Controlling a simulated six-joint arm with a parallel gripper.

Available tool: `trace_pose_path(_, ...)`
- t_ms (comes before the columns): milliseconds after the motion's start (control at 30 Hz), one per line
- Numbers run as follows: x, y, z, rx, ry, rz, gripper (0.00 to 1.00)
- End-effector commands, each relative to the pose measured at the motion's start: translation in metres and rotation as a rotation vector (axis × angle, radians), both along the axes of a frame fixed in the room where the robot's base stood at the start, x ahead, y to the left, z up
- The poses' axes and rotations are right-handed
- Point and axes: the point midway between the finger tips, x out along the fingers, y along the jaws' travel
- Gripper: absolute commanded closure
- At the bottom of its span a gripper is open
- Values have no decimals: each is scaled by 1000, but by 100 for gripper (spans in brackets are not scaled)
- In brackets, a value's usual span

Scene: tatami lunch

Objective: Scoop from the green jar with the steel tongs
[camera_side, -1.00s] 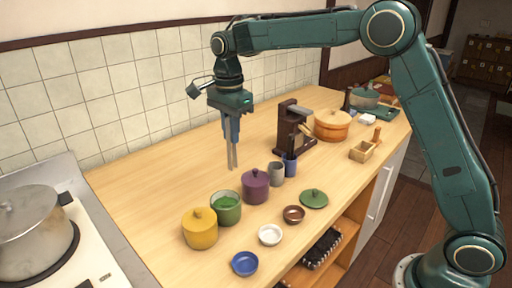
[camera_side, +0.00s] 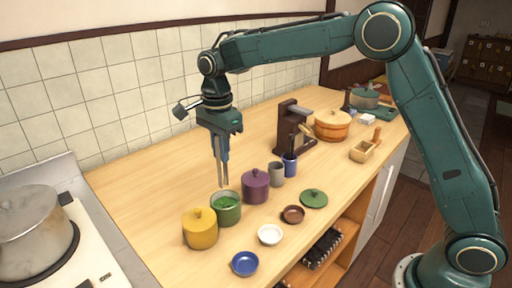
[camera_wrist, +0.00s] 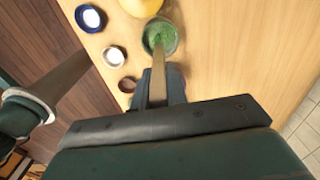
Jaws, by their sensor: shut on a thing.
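The green jar (camera_side: 228,213) stands open on the counter, with green contents showing inside; its green lid (camera_side: 313,198) lies on the counter to the right.
A yellow jar (camera_side: 200,232) and a purple jar (camera_side: 255,187) stand close on either side of the green jar. Blue (camera_side: 245,263), white (camera_side: 270,234) and brown (camera_side: 293,214) small bowls lie in front. Grey and blue cups stand farther right. Counter behind the jars is clear.

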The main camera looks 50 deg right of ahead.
Motion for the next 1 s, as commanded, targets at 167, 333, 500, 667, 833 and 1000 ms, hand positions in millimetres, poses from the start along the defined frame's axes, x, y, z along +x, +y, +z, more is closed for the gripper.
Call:
trace_pose_path(167, 0, 0, -12, 0, 2, 0, 100)
trace_pose_path(333, 0, 0, -23, 0, 1, 0, 100)
trace_pose_path(500, 0, 0, -33, 0, 1, 0, 100)
trace_pose_path(667, 0, 0, -43, 0, 1, 0, 100)
trace_pose_path(833, 0, 0, -54, 0, 2, 0, 100)
trace_pose_path(1000, 0, 0, -65, 0, 2, 0, 100)
